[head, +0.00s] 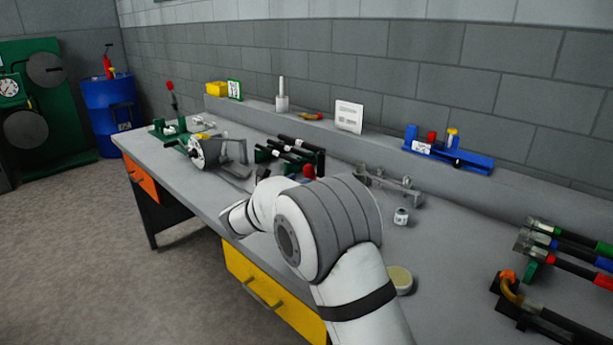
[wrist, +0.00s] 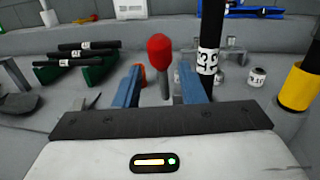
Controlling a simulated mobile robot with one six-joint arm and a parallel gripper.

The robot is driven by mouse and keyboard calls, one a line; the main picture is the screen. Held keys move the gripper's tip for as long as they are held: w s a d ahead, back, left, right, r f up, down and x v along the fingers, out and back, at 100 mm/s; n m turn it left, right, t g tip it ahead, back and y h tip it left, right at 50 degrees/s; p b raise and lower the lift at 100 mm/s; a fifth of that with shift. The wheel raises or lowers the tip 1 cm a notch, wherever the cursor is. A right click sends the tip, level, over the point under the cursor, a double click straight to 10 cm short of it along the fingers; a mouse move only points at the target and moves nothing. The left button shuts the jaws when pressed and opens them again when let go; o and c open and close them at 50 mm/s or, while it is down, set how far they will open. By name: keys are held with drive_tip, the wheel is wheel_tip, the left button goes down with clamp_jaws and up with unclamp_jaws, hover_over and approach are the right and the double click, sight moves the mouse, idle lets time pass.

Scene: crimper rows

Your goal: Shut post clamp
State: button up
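In the wrist view a red knob (wrist: 160,50) stands upright on a grey lever stem (wrist: 165,85), which I take to be the post clamp's handle. My gripper (wrist: 159,78) is open, with one blue finger on each side of the stem in the picture. I see no contact, and cannot tell how far the knob is beyond the fingertips. A black upright post (wrist: 211,25) with a white label stands by the right finger. The red knob also shows in the head view (head: 309,171) just above my arm. My arm hides my gripper and the clamp's lower part there.
Black-handled tools lie in a green rack (wrist: 95,74) to the left. A small white labelled jar (wrist: 257,77) and a yellow cylinder (wrist: 298,88) are on the right. A grey metal fixture (head: 400,187) and a blue holder (head: 447,152) are further back on the bench.

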sight(306, 176)
drive_tip(key=x, duration=0.6)
drive_tip(key=shift+w+d, duration=0.1)
drive_tip(key=shift+w, duration=0.05)
drive_tip(key=shift+r, duration=0.1)
clamp_jaws()
